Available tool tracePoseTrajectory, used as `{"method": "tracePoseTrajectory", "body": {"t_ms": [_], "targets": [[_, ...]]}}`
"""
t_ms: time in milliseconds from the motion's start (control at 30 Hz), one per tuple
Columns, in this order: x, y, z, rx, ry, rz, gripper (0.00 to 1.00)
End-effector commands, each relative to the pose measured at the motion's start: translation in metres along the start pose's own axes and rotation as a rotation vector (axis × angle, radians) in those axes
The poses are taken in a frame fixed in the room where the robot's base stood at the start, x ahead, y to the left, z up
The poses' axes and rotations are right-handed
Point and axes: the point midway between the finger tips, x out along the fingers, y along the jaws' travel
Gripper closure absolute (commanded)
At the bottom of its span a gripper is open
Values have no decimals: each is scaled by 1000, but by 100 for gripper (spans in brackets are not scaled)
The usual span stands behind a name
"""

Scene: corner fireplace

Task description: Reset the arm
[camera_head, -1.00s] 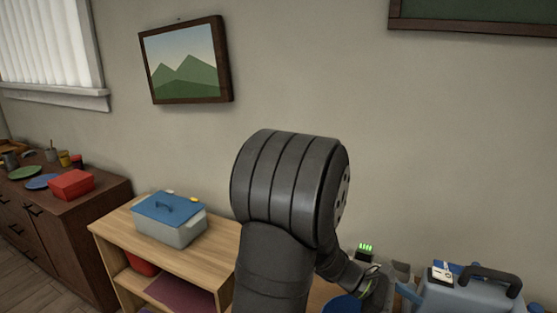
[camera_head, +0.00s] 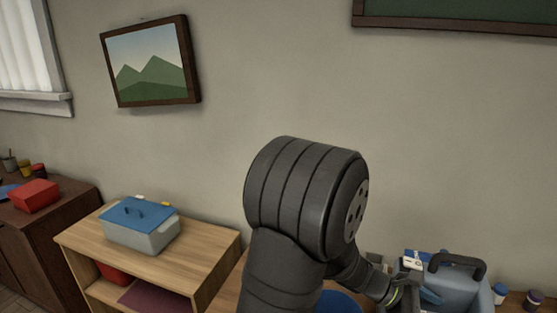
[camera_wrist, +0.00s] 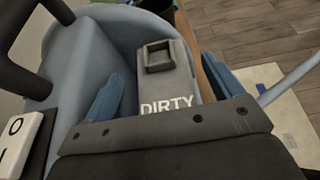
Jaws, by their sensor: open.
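My gripper (camera_wrist: 163,88) is open in the wrist view, its two blue fingers spread apart. A grey piece marked "DIRTY" (camera_wrist: 170,72) with a square socket on top shows between and beyond the fingers; I cannot tell whether they touch it. A blue-grey container (camera_wrist: 100,45) with a black handle lies behind the left finger. In the head view my dark arm fills the middle, and my gripper (camera_head: 424,294) is low at the right, beside this container (camera_head: 458,290). The gripper looks empty.
A wooden shelf (camera_head: 75,236) holds a grey box with a blue lid (camera_head: 140,224). A red box (camera_head: 35,195) sits on a dark cabinet at the left. Small jars (camera_head: 533,299) stand right of the container. Wood floor (camera_wrist: 250,30) shows in the wrist view.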

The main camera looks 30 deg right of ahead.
Motion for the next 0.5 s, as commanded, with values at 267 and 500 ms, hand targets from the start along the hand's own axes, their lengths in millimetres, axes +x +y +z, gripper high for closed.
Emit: {"method": "tracePoseTrajectory", "body": {"t_ms": [267,500], "targets": [[-20,0,46,5,-1,2,15],[-38,0,90,6,-1,2,15]]}}
